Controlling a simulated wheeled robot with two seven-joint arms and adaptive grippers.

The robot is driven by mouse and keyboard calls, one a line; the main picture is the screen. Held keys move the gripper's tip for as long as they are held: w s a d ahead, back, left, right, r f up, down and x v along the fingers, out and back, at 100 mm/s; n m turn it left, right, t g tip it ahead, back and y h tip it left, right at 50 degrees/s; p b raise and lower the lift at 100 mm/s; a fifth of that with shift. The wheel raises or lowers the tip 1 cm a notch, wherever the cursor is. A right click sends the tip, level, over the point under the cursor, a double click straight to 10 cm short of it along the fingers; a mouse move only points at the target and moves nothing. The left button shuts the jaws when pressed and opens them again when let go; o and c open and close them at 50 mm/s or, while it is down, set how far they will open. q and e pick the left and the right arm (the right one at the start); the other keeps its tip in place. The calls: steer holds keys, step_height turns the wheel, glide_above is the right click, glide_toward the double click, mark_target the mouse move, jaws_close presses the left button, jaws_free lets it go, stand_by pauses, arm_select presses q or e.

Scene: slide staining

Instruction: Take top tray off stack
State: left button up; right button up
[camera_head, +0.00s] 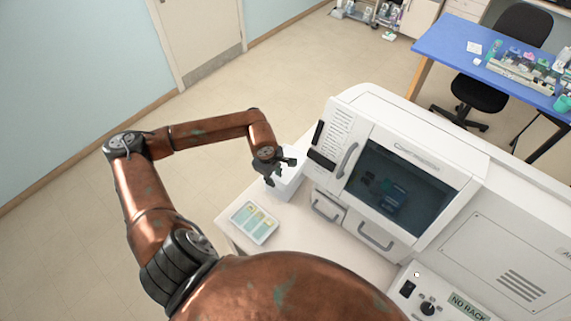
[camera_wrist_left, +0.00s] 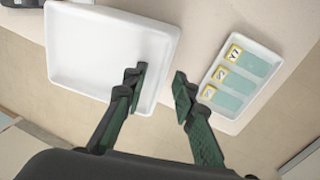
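A stack of white trays (camera_head: 287,188) stands on the bench beside the machine, largely hidden by my left gripper; the number of trays cannot be told. In the left wrist view the top tray (camera_wrist_left: 105,50) is empty, with a raised rim. My left gripper (camera_head: 276,177) is open and empty at the stack. In the wrist view the gripper (camera_wrist_left: 160,82) has one finger over the tray's inside and one outside, the right rim showing between them. Contact cannot be told. My right gripper is not in view.
A smaller white tray (camera_head: 239,232) holding three yellow-labelled slides lies near the bench's front edge; it also shows in the wrist view (camera_wrist_left: 222,111). The white machine (camera_head: 350,106) with a dark window rises right behind the stack. A blue table (camera_head: 450,40) stands farther back.

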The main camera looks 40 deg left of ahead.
arm_select(q)
steer(key=shift+c, duration=0.2)
jaws_close()
steer(key=shift+r, duration=0.15)
stand_by(0.3)
